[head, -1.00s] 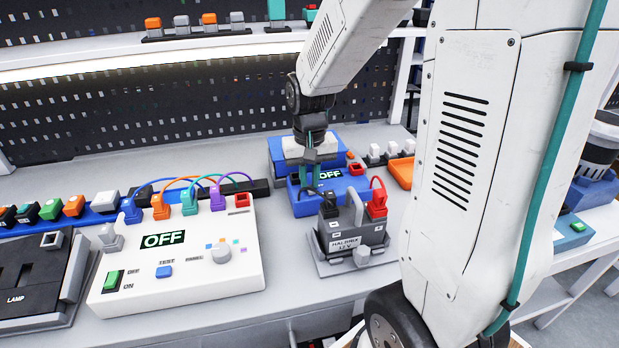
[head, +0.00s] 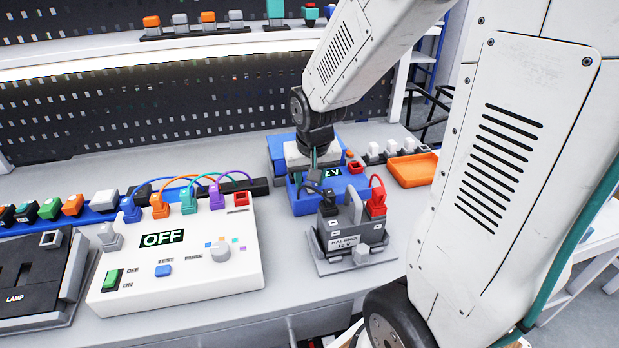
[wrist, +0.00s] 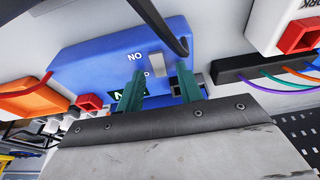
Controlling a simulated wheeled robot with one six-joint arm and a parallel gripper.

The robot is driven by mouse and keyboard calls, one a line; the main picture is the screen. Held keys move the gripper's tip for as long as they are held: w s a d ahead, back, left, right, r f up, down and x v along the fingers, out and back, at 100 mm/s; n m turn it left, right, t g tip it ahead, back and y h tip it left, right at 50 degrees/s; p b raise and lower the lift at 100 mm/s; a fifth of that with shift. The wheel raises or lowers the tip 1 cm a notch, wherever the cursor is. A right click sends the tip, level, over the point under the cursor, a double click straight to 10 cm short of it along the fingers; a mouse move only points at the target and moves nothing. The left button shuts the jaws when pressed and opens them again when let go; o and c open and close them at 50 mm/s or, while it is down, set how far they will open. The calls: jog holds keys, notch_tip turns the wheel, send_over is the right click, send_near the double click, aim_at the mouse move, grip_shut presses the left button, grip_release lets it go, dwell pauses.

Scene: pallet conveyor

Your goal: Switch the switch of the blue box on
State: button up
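The blue box (head: 303,207) stands on the bench behind the grey battery-like block. Its small display (head: 333,173) is partly covered by my gripper and shows a letter N in green-white. In the wrist view the blue box (wrist: 95,62) appears upside down, with ON lettering beside its pale switch (wrist: 157,65). My gripper (wrist: 160,82) has two teal fingers, spread apart, with the switch just beyond and between their tips. I cannot tell whether they touch it. In the head view my gripper (head: 314,172) is over the blue box.
The grey block (head: 350,237) with black and red plugs stands close in front. A white box (head: 190,285) with an OFF display and plugged cables is at left. An orange tray (head: 412,170) lies at right. A dark cable crosses close above the box in the wrist view.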

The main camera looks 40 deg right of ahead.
aim_at(312, 195)
jog(key=v, duration=0.7)
jog(key=shift+r, duration=0.35)
jog(key=shift+s, duration=0.1)
